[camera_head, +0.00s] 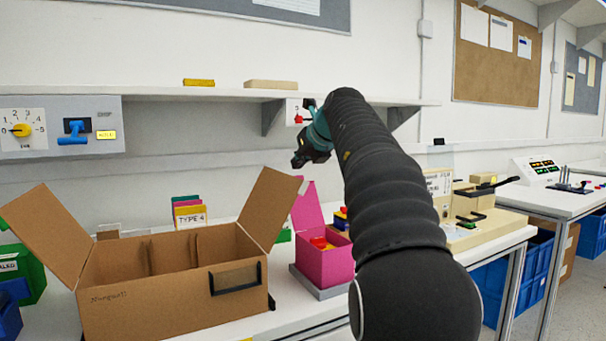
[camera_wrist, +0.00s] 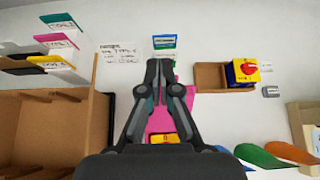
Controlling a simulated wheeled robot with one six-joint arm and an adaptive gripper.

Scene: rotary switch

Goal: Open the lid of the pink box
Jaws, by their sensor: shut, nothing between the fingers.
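The pink box (camera_head: 327,266) stands on a grey base on the table, right of the cardboard box. Its pink lid (camera_head: 308,207) stands raised at the back left, so the box is open at the top. Red and yellow items (camera_head: 321,243) show inside. My gripper (camera_head: 299,162) is above the lid, apart from it in the head view, shut and empty. In the wrist view my gripper (camera_wrist: 159,66) points over the pink lid (camera_wrist: 158,120), which it partly covers. A yellow item (camera_wrist: 163,138) shows below the fingers.
A large open cardboard box (camera_head: 180,300) with raised flaps stands close on the left. A shelf (camera_head: 215,93) runs along the wall behind my gripper. A beige device (camera_head: 475,232) stands on the right of the table.

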